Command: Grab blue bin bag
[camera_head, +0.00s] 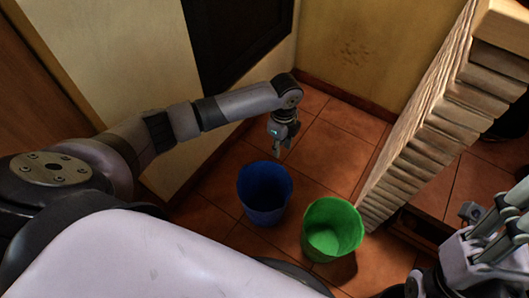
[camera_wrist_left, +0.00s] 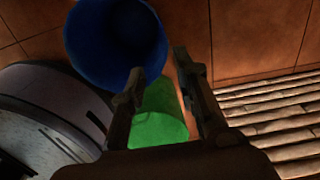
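A blue bin (camera_head: 264,192) with an open top stands on the tiled floor, left of a green bin (camera_head: 332,229). No separate bag can be told apart from the blue bin. My left gripper (camera_head: 284,148) hangs above and behind the blue bin in the head view, apart from it. In the left wrist view, the left gripper (camera_wrist_left: 158,82) has its fingers spread with nothing between them. The blue bin (camera_wrist_left: 115,40) shows beyond its fingers to the upper left, and the green bin (camera_wrist_left: 160,120) shows partly between them.
A brick counter (camera_head: 425,140) stands right of the bins, close to the green one. A light wall panel with a dark recess (camera_head: 235,40) is behind and left. Bare floor tiles (camera_head: 335,150) lie behind the bins.

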